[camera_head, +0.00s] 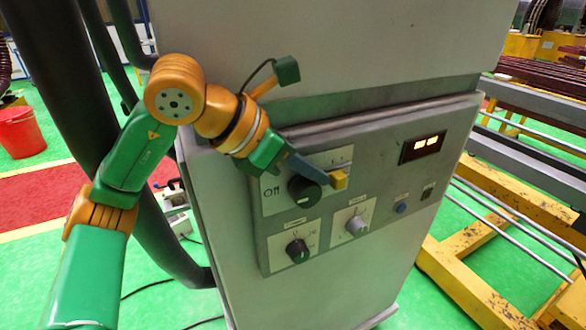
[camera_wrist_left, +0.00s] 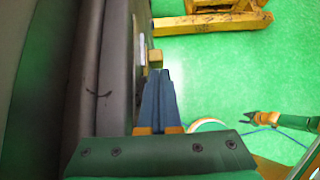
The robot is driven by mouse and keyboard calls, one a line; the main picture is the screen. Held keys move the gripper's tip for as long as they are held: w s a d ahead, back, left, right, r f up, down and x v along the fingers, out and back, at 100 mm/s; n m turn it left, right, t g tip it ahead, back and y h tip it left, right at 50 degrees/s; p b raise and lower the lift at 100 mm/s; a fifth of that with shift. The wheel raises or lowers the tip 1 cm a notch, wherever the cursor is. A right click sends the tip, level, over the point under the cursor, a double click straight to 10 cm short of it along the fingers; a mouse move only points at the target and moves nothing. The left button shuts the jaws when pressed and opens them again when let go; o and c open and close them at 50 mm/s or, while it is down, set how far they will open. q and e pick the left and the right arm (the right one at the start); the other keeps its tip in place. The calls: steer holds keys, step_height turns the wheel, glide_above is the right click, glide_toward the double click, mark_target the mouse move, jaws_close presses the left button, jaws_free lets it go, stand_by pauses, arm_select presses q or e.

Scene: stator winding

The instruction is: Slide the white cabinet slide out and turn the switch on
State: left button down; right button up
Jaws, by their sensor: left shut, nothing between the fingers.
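The pale cabinet (camera_head: 330,45) stands upright with a grey control panel (camera_head: 375,195) on its front. In the left wrist view, the shut fingers (camera_wrist_left: 158,75) point at the yellow block (camera_wrist_left: 155,58). My right gripper (camera_wrist_left: 250,118) shows small at the right, its fingers apart.
Lower on the panel are a black knob (camera_head: 297,250), a grey knob (camera_head: 356,225) and a blue button (camera_head: 401,208). A lit display (camera_head: 423,144) is at upper right. Yellow framework (camera_head: 480,265) stands right of the cabinet. A red bucket (camera_head: 21,132) is at far left.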

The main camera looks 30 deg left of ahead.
mark_target(338, 175)
arm_select(q)
steer(key=shift+w+d+f, duration=0.25)
steer(key=shift+w+f, duration=0.25)
steer(key=shift+r, duration=0.1)
steer(key=shift+w+d+r, duration=0.1)
steer(key=shift+w+d, duration=0.1)
steer(key=shift+d, duration=0.05)
steer(key=shift+w+d+p, duration=0.25)
steer(key=shift+w+p, duration=0.1)
steer(key=shift+p, duration=0.05)
steer(key=shift+w+d, duration=0.15)
steer(key=shift+w, duration=0.05)
